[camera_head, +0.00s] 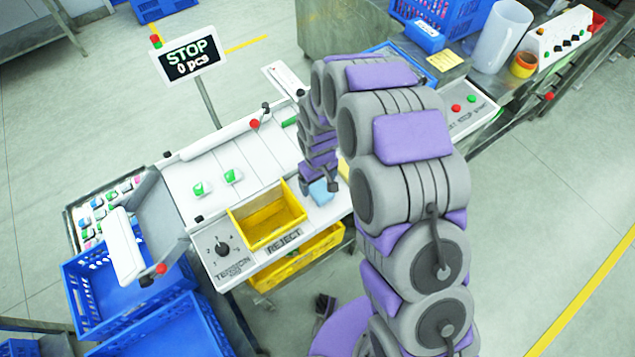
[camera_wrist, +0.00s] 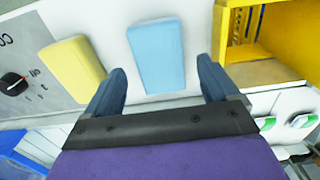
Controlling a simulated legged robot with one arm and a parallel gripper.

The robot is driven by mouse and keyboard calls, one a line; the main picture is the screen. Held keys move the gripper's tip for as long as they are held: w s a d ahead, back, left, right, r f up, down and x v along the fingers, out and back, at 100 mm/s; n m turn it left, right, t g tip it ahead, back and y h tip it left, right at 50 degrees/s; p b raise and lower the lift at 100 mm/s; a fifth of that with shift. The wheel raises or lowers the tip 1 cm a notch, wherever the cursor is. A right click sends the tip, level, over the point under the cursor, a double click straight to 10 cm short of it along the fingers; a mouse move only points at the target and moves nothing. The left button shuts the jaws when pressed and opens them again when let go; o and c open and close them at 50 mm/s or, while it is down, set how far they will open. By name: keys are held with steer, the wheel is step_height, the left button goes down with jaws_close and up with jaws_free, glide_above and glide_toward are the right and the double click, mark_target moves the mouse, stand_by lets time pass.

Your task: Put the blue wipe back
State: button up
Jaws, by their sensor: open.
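The blue wipe (camera_head: 320,192) is a light blue block-like pad on the white machine top, just right of the yellow tray. It also shows in the wrist view (camera_wrist: 156,52), lying ahead of and between my two fingers. My gripper (camera_head: 319,183) is above it, mostly hidden behind the wipe area and my arm in the head view. In the wrist view my gripper (camera_wrist: 162,75) is open, with one dark finger to each side of the wipe's near end. A gap shows on both sides. I cannot tell the height between fingers and wipe.
A yellow pad (camera_wrist: 72,70) lies left of the blue wipe in the wrist view. The open yellow tray (camera_head: 245,238) sits close on the other side. A tension knob (camera_head: 222,249) is at the panel's front left. A STOP display (camera_head: 190,55) stands behind the machine.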

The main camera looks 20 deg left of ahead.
mark_target(318, 187)
step_height(318, 187, up, 10)
steer(key=p, duration=0.1)
steer(key=s+d+r+m, duration=0.2)
steer(key=s+d+r, duration=0.1)
steer(key=d+r, duration=0.5)
steer(key=s+d+r+m, duration=0.3)
steer(key=s+d+r, duration=0.4)
steer(key=d, duration=0.4)
steer(key=s+d+r+m+g, duration=0.1)
steer(key=s+d, duration=0.3)
steer(key=s, duration=0.4)
steer(key=s+d+r+m, duration=0.3)
steer(key=s+m, duration=0.1)
steer(key=s, duration=0.4)
steer(key=shift+s+d+r+g, duration=0.35)
steer(key=shift+s+d+g, duration=0.05)
steer(key=shift+f, duration=0.1)
step_height(318, 187, down, 3)
steer(key=b, duration=0.2)
steer(key=shift+r+b, duration=0.2)
steer(key=shift+b, duration=0.2)
